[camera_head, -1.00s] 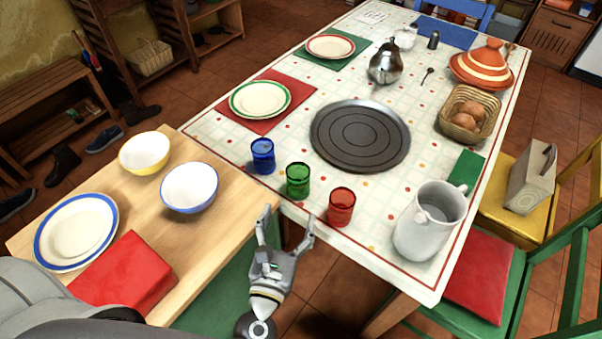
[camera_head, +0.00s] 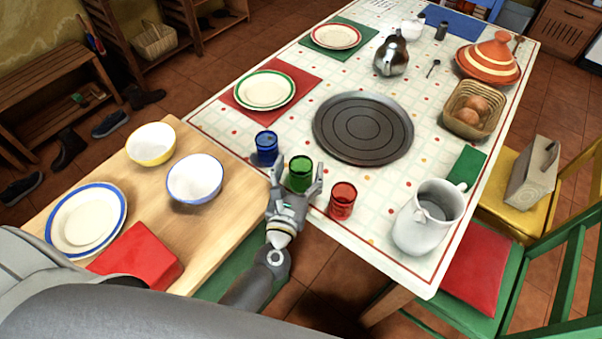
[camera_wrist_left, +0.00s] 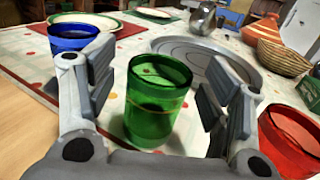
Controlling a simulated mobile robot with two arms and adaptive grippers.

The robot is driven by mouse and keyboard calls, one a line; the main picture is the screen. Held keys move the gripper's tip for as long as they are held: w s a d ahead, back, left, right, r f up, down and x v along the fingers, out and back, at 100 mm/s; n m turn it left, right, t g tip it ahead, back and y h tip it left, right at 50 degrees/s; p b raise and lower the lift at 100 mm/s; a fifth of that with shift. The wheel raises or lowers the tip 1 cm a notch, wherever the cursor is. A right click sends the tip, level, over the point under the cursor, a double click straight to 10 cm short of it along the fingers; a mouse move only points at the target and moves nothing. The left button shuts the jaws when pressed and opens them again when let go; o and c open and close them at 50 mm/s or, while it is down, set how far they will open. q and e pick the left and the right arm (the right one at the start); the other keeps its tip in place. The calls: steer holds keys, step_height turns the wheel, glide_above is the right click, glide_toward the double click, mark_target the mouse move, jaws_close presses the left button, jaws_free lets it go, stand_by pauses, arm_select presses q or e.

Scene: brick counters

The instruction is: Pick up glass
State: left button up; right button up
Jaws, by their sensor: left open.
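A green glass (camera_head: 300,173) stands upright on the table near its front left edge, between a blue glass (camera_head: 266,146) and a red glass (camera_head: 342,200). My left gripper (camera_head: 297,182) is open, with one finger on each side of the green glass. In the left wrist view the green glass (camera_wrist_left: 157,98) stands between the two spread finger pads, with gaps on both sides. The blue glass (camera_wrist_left: 72,38) is beyond the left finger and the red glass (camera_wrist_left: 291,140) is beside the right finger. My right gripper is not in view.
A round dark tray (camera_head: 362,127) lies behind the glasses. A white pitcher (camera_head: 426,222) stands to the right. A wooden bench (camera_head: 225,215) with two bowls (camera_head: 194,180), a plate (camera_head: 87,222) and a red box (camera_head: 140,255) is at the left.

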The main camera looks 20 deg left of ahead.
arm_select(q)
steer(key=shift+w, duration=0.9)
steer(key=c, duration=1.5)
